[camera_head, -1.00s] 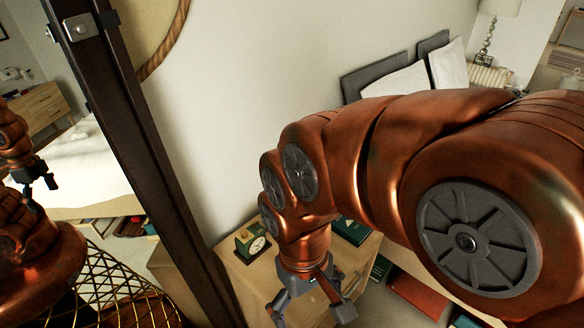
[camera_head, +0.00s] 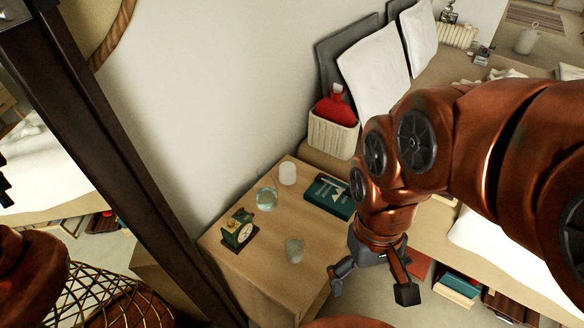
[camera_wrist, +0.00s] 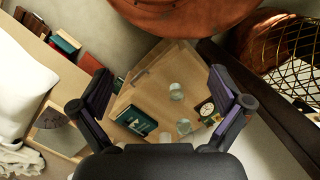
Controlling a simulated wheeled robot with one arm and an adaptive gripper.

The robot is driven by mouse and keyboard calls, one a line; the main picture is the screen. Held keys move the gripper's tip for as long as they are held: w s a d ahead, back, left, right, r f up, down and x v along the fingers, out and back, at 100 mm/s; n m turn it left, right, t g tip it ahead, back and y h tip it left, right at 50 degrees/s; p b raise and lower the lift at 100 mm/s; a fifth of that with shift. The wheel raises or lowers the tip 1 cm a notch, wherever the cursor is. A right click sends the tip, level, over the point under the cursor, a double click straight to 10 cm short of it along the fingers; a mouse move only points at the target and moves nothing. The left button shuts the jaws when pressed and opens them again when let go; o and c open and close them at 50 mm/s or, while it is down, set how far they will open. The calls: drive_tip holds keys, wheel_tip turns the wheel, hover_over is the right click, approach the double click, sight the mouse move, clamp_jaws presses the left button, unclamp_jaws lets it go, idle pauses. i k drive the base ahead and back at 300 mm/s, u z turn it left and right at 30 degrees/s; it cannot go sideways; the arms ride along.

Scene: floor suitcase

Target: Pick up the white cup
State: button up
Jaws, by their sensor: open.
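A white cup (camera_head: 288,173) stands upright at the back of a wooden nightstand (camera_head: 262,262), near the wall in the head view. A clear glass (camera_head: 266,198) stands just in front of it, and a second pale glass (camera_head: 294,250) is nearer the front. My gripper (camera_head: 371,287) is open and empty, pointing down to the right of the nightstand and apart from the cup.
A green clock (camera_head: 239,230) sits at the nightstand's left and a dark green book (camera_head: 330,196) at its back right. A woven basket (camera_head: 333,132) with a red bottle is behind. A dark post (camera_head: 125,160) rises at left. Books fill a low shelf at right.

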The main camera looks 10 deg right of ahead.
sight(287, 169)
drive_tip(key=k, duration=0.5)
drive_tip(key=z, duration=1.15)
drive_tip(key=i, duration=1.3)
drive_tip(key=u, duration=2.65)
